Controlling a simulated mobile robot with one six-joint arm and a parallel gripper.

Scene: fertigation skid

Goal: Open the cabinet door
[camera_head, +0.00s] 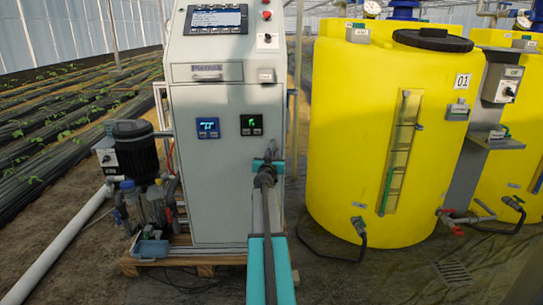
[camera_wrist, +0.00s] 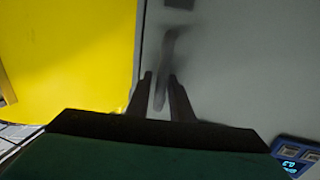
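The grey cabinet door (camera_head: 222,190) is on the front of the control cabinet and looks shut. It also fills the right of the wrist view (camera_wrist: 240,70). My gripper (camera_head: 270,160) is at the door's right side, below the green display. In the wrist view, a grey upright door handle (camera_wrist: 167,48) runs down between the two dark fingers of my gripper (camera_wrist: 161,78). The fingers are apart, one on each side of the handle's lower part, with a gap showing. I cannot tell whether either finger touches it. In the head view my arm largely hides the handle.
A yellow tank (camera_head: 345,140) stands right of the cabinet, with a narrow gap between. A pump (camera_head: 135,150) with pipework stands at the left. A wooden pallet (camera_head: 190,258) lies under the cabinet. A small drawer front (camera_head: 207,72) sits above the door.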

